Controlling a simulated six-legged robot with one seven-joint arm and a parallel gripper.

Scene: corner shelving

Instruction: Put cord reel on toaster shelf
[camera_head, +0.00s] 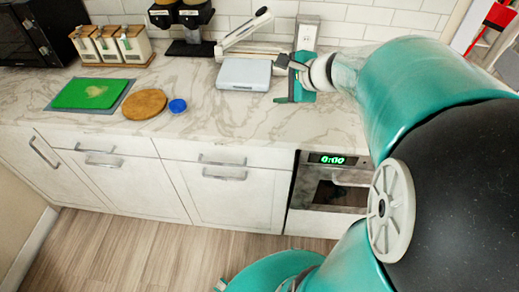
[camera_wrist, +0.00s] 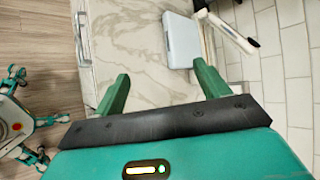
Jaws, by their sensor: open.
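I cannot make out a cord reel for certain in either view. A small round blue object (camera_head: 177,106) lies on the marble counter, and I cannot tell whether it is the reel. No toaster or toaster shelf is clearly recognizable. My gripper (camera_head: 292,84) is over the counter, right of a pale blue-grey flat box (camera_head: 244,73). In the wrist view my gripper (camera_wrist: 163,88) has its two green fingers spread wide, with only bare counter between them. The same box shows beyond the fingers in the wrist view (camera_wrist: 182,40).
A round brown board (camera_head: 145,104) and a green cutting board (camera_head: 91,93) lie on the left of the counter (camera_head: 220,119). Canisters (camera_head: 108,45), a black appliance (camera_head: 35,30) and a coffee maker (camera_head: 187,48) stand behind. An oven (camera_head: 328,185) is below; front counter is clear.

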